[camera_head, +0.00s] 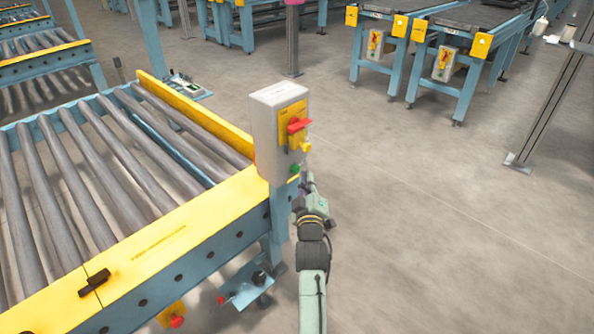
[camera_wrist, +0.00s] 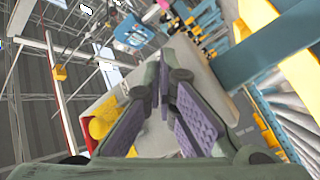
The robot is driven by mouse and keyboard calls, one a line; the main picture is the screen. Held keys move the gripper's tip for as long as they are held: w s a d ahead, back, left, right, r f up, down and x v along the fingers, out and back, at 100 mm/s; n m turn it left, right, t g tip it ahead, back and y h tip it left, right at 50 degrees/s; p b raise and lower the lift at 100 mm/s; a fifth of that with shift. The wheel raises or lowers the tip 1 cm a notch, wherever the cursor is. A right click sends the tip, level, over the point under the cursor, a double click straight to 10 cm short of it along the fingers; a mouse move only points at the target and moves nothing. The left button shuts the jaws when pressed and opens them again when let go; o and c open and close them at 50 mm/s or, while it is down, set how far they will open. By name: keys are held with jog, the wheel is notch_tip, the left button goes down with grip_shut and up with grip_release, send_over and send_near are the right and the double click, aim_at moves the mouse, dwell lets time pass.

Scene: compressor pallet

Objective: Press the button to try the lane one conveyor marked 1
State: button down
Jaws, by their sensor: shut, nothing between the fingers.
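A grey control box (camera_head: 268,135) stands at the near right corner of the roller conveyor (camera_head: 190,225). Its front has a red rotary switch (camera_head: 297,126) on a yellow plate, a yellow knob (camera_head: 306,147) and a green button (camera_head: 294,169) low down. No number 1 is readable. My gripper (camera_head: 307,179) is just right of the green button; contact cannot be told. In the wrist view my gripper (camera_wrist: 165,80) is shut and empty, its purple pads before the grey box (camera_wrist: 195,70). A yellow part (camera_wrist: 103,120) shows left of the fingers. The green button is hidden there.
A yellow plate with a red button (camera_head: 174,319) hangs under the conveyor. A blue bracket (camera_head: 247,291) sits by its leg. More conveyors (camera_head: 460,65) with red-switch boxes stand at the back right. The floor (camera_head: 430,220) right of my arm is clear.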

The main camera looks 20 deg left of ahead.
jog(key=shift+w+a, duration=0.1)
jog(key=shift+a, duration=0.25)
jog(key=shift+w+a, duration=0.15)
jog(key=shift+a, duration=0.35)
dwell(0.8)
jog(key=shift+s+d+p, duration=0.3)
jog(key=shift+d, duration=0.6)
jog(key=d, duration=0.1)
jog(key=s+d+b, duration=0.1)
jog(key=d, duration=0.1)
jog(key=d+b, duration=0.1)
jog(key=shift+s+d, duration=0.35)
